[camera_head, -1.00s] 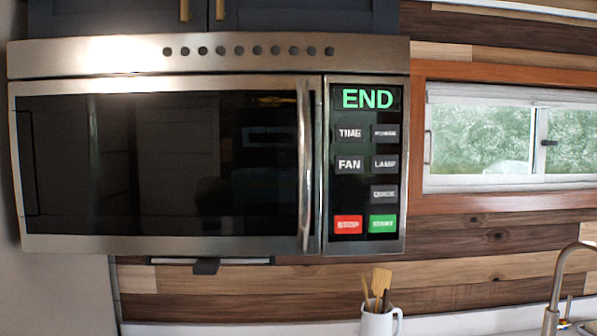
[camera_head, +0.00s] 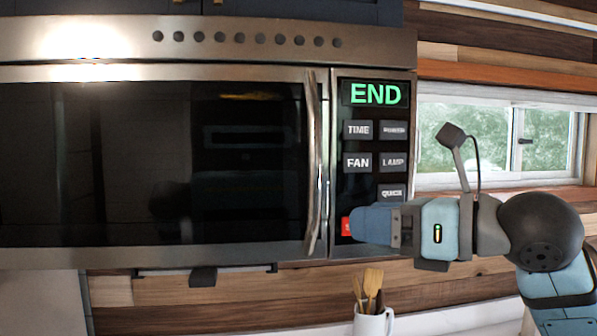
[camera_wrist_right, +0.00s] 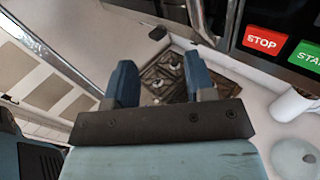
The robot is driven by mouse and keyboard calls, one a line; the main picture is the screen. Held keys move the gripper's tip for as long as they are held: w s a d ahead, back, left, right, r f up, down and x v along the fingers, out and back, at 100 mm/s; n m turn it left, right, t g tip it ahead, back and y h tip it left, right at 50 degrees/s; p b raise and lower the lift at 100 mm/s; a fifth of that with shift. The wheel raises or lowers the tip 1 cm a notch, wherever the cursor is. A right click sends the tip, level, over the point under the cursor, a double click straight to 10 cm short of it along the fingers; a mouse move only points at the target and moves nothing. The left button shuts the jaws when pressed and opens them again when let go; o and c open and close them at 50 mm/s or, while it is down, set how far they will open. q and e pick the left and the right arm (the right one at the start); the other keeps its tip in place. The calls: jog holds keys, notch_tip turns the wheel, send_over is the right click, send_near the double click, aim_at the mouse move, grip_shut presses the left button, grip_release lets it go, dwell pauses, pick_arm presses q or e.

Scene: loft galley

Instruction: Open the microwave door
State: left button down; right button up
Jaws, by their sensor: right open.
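The microwave (camera_head: 150,257) hangs on the wall under dark cabinets, and its door (camera_head: 110,160) is shut. The door's vertical silver handle (camera_head: 313,165) is at its right edge, beside the control panel (camera_head: 375,125) that reads END. My right gripper (camera_head: 355,224) is in front of the lower panel, just right of the handle's lower end, and covers part of the red STOP button. In the right wrist view its two blue fingers (camera_wrist_right: 163,85) are apart with nothing between them. The handle (camera_wrist_right: 200,20) shows above the right finger there. My left gripper is not in view.
A white mug (camera_head: 373,322) with wooden utensils stands on the counter below the panel. A stovetop (camera_wrist_right: 165,78) lies below the gripper in the wrist view. A window (camera_head: 480,135) is at the right.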

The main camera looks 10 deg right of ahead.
aim_at(321, 170)
notch_tip(321, 170, up, 5)
jog(key=d+m+t+h, duration=0.1)
jog(key=d+t+h, duration=0.1)
jog(key=t+h, duration=0.1)
jog(key=p+x, duration=0.2)
jog(key=x, duration=0.3)
jog(key=p+x, duration=0.2)
jog(key=x, duration=0.4)
jog(key=shift+w+r+p, duration=0.25)
jog(key=shift+w+p, duration=0.05)
jog(key=shift+w, duration=0.1)
jog(key=shift+x, duration=0.8)
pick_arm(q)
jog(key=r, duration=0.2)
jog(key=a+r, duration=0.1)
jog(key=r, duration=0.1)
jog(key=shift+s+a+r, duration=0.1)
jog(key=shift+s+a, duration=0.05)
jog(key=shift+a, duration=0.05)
pick_arm(e)
jog(key=shift+f, duration=0.1)
jog(key=shift+c, duration=0.3)
